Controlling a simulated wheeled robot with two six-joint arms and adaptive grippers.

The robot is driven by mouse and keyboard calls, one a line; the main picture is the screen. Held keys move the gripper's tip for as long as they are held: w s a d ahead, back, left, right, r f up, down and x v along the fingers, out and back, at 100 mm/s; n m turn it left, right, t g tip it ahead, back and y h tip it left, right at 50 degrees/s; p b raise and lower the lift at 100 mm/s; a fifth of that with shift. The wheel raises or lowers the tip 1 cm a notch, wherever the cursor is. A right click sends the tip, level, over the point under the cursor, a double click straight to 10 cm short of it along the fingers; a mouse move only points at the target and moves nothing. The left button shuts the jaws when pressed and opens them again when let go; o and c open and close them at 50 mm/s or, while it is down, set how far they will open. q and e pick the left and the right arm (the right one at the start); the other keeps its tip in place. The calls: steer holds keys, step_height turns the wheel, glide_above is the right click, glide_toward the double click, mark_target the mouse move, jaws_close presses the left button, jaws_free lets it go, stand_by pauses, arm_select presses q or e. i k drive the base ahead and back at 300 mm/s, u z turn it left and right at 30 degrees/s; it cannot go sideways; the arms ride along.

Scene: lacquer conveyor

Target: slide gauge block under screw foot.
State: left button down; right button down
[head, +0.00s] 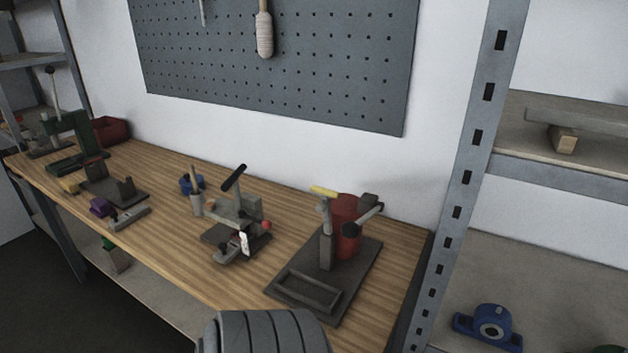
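I cannot pick out a gauge block or a screw foot for certain. Several small devices stand on the wooden workbench (175,235). One is a dark base plate (318,305) with a raised rectangular frame, a grey post and a red cylinder (345,215) at its back. Left of it is a small grey fixture (237,215) with a black-handled lever, a red knob and a white tag. Farther left is a dark fixture (115,185) with upright ends, beside a small purple block (101,206). Neither gripper is in view.
A green press (72,135) and a red bin (108,130) stand at the bench's far left. A blue bearing housing (492,325) sits on the right shelf behind a grey perforated upright (465,165). A wooden block (562,139) supports a bar above.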

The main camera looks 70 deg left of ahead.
mark_target(228, 253)
steer(key=z, duration=0.35)
steer(key=k, duration=1.5)
steer(key=u, duration=1.8)
steer(key=i, duration=0.3)
steer(key=u, duration=0.15)
